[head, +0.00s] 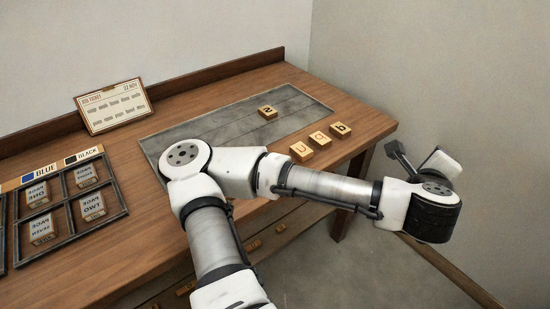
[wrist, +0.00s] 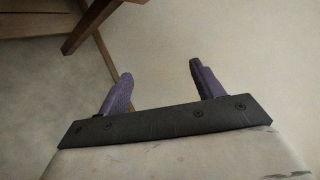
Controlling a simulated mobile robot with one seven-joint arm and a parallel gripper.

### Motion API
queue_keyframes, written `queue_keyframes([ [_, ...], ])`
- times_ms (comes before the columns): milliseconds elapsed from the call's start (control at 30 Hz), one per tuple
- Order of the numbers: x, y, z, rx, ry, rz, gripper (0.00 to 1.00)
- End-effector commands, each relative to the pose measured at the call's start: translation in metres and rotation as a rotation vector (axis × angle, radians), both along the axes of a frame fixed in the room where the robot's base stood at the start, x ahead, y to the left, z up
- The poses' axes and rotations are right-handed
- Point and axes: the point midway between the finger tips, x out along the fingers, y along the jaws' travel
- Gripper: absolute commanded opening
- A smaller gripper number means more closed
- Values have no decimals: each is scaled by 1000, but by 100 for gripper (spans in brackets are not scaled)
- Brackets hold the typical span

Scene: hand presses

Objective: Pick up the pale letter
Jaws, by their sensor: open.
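Several small wooden letter blocks are on the desk in the head view. One block (head: 267,113) lies on the grey slab. Three more are in a slanting row near the slab's right end: a U-like block (head: 301,152), a g-like block (head: 320,140) and a b-like block (head: 341,130). The U-like block looks slightly paler, but I cannot tell for sure which is the pale letter. My gripper (wrist: 161,70) is open and empty in the wrist view, its two purple-grey fingers apart. In the head view it is off the desk's right side, apart from all the blocks.
The grey slab (head: 215,125) is set on the wooden desk (head: 100,155). A ticket card (head: 113,106) leans at the back. Black-framed compartments (head: 66,217) labelled BLUE and BLACK hold printed blocks at left. Walls are behind and at right.

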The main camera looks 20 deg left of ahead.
Motion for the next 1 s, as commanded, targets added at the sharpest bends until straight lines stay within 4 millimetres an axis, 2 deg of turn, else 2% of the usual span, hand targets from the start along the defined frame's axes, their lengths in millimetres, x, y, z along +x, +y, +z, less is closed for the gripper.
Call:
queue_keyframes([
  [33, 1, 24, -25, 140, 42, 60, 66],
  [100, -1, 65, -59, 336, 103, 149, 66],
  [167, -6, 105, -82, 501, 154, 226, 66],
  [200, -11, 131, -92, 604, 184, 275, 66],
  [300, -25, 192, -106, 830, 250, 388, 66],
  [400, -39, 235, -108, 989, 297, 467, 66],
  [500, -48, 260, -107, 1081, 326, 515, 66],
  [600, -50, 271, -108, 1111, 339, 532, 66],
  [1000, -27, 297, -128, 1102, 341, 525, 66],
])
